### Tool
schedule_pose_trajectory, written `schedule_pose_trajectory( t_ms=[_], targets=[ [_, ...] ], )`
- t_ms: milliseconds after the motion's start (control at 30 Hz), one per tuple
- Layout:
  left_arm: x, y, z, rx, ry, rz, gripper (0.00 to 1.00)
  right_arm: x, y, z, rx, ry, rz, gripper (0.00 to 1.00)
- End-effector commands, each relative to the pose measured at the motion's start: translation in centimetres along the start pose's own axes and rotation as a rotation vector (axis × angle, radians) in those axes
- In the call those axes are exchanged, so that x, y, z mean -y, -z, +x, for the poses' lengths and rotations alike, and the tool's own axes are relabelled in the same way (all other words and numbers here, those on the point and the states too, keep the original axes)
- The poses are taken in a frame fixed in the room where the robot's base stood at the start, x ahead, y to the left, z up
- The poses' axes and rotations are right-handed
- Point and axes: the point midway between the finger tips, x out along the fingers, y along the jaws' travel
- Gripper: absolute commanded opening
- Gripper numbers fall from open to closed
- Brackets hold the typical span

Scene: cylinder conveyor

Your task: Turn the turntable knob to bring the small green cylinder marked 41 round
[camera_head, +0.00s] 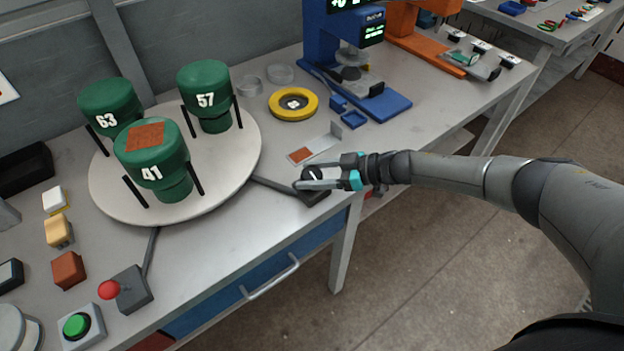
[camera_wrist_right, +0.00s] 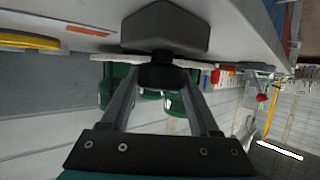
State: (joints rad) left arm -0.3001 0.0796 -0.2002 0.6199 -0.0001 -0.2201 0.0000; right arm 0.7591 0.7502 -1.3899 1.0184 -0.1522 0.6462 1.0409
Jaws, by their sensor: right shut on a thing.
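The white round turntable (camera_head: 235,155) stands on the bench at the left and bears green cylinders. The cylinder marked 41 (camera_head: 150,160) is on its near side, upright, with a rust-brown patch on top. The cylinder marked 63 (camera_head: 108,103) is behind it to the left, and the one marked 57 (camera_head: 206,92) is at the back right. The dark turntable knob (camera_head: 312,174) sits on a small dark housing (camera_head: 316,197) at the bench's front edge, joined to the turntable by a bar. My right gripper (camera_head: 306,180) is shut on this knob; the wrist view shows the knob (camera_wrist_right: 160,76) between its fingers. My left gripper is out of view.
A red-balled lever (camera_head: 108,289) and a green button (camera_head: 76,326) stand at the near left. A yellow ring (camera_head: 293,104) and a small metal bracket (camera_head: 318,148) lie behind my right gripper. A blue stand (camera_head: 385,103) is farther back. Open floor lies right of the bench.

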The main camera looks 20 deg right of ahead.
Motion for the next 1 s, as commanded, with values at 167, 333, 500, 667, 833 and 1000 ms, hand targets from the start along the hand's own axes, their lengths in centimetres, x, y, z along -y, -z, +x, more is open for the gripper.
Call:
schedule_pose_trajectory(
  t_ms=[167,333,500,667,833,1000],
  targets=[
    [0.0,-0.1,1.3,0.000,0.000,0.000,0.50,-0.1,-0.2,0.1,0.002,0.063,-0.028,0.06],
    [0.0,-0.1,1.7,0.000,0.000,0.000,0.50,0.0,-0.1,0.1,0.002,0.096,-0.041,0.07],
    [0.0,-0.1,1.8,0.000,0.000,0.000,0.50,0.0,-0.1,0.1,0.002,0.108,-0.044,0.07],
    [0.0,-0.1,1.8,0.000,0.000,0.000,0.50,0.0,-0.1,0.1,0.002,0.108,-0.044,0.07],
    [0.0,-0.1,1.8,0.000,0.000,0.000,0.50,0.1,-0.1,0.1,0.002,0.108,-0.044,0.64],
    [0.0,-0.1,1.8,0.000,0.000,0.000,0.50,0.1,0.0,0.1,0.001,0.108,-0.044,0.83]
  ],
)
